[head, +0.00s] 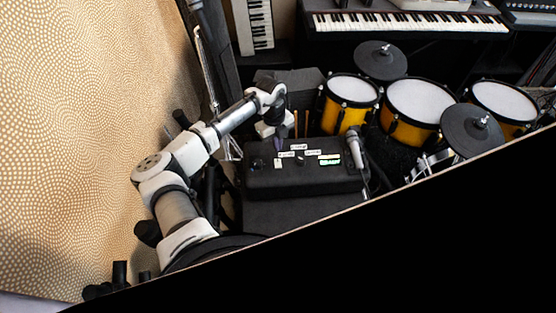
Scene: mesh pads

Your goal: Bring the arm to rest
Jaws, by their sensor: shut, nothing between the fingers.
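My arm (185,160) rises from its base at the lower left, bends at the elbow and reaches right and away. My gripper (279,146) hangs from the wrist and points down. It looks shut and empty, small in the view. It is over the back left part of a black box (270,184) with small labels on top. I cannot tell whether the fingertips touch the box or hang above it.
A microphone (355,147) stands at the box's right end. Yellow drums (418,100) and dark cymbal pads (381,60) are to the right. Keyboards (405,22) are at the back. A dotted tan wall (80,130) is close on the left. Black covers the lower right.

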